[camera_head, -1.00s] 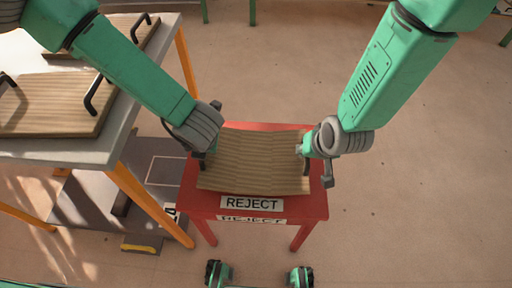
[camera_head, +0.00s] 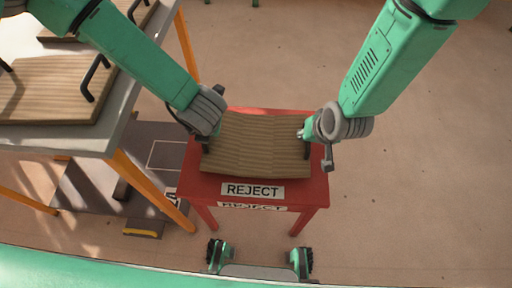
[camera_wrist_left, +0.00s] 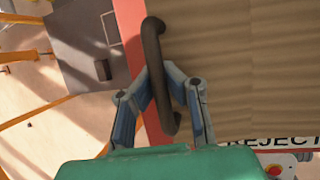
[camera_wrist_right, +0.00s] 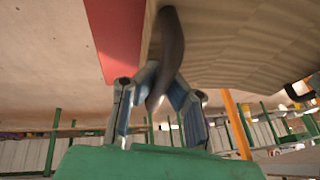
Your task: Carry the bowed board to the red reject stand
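The bowed board (camera_head: 255,145), brown and curved with a dark handle at each end, is over the top of the red reject stand (camera_head: 315,192). I cannot tell whether it touches the top. My left gripper (camera_head: 207,146) has its fingers closed around the board's left handle (camera_wrist_left: 155,50); its fingertips (camera_wrist_left: 158,75) also show in the left wrist view. My right gripper (camera_head: 304,138) has its fingers closed around the right handle (camera_wrist_right: 171,45); its fingertips (camera_wrist_right: 163,78) also show in the right wrist view. The stand's front carries a REJECT label (camera_head: 252,190).
A grey table (camera_head: 100,138) with orange legs stands close at the left. More boards with handles, one of them a brown board (camera_head: 45,95), lie on it. Below is a dark floor mat (camera_head: 140,205). Open floor (camera_head: 420,190) lies to the right of the stand.

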